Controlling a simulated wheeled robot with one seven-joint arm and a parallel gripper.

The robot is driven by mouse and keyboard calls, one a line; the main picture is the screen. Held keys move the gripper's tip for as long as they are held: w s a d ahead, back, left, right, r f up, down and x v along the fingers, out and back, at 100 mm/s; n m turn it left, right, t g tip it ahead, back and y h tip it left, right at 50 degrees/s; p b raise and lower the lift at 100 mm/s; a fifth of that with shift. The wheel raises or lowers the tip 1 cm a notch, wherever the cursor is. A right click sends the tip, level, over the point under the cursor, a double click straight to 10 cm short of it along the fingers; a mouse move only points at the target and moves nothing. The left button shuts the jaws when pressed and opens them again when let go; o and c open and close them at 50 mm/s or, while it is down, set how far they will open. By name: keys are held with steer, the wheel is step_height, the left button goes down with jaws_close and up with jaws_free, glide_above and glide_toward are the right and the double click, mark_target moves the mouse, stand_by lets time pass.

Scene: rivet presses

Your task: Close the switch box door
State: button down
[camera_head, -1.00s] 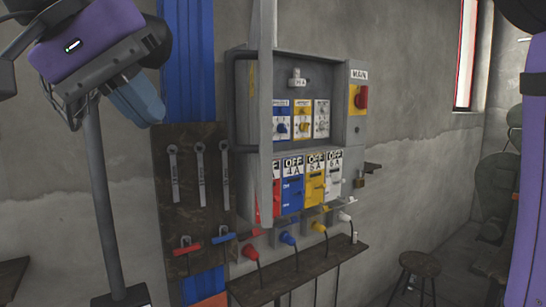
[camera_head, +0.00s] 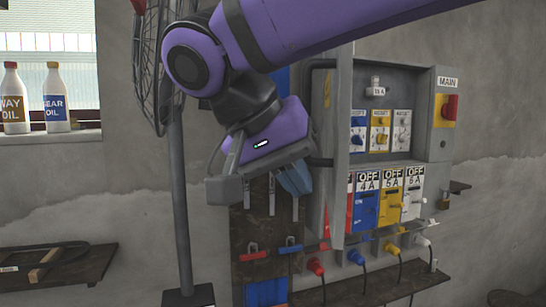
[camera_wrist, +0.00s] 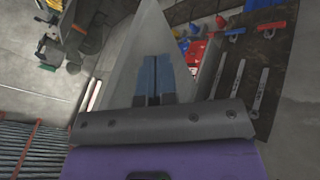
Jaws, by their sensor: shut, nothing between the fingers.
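The grey switch box (camera_head: 432,135) is on the wall in the right half of the head view. Its door (camera_head: 342,150) stands open and shows nearly edge-on at the box's left side. Labelled switches show inside the box. My gripper (camera_head: 296,182) is just left of the door, in front of the tool board, with its blue fingers shut and empty. In the wrist view the fingers (camera_wrist: 155,78) lie over a pale grey panel that looks like the door (camera_wrist: 138,75). I cannot tell whether they touch it.
Below the box are coloured plugs with cables (camera_head: 356,257) and a narrow shelf (camera_head: 350,290). A fan on a stand (camera_head: 180,200) is left of my arm. Oil bottles (camera_head: 56,107) stand on the window sill. A wooden shelf (camera_head: 80,268) is at lower left.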

steer(key=shift+s+d, duration=0.2)
steer(key=shift+d, duration=0.45)
steer(key=shift+s+d, duration=0.15)
steer(key=shift+d, duration=0.45)
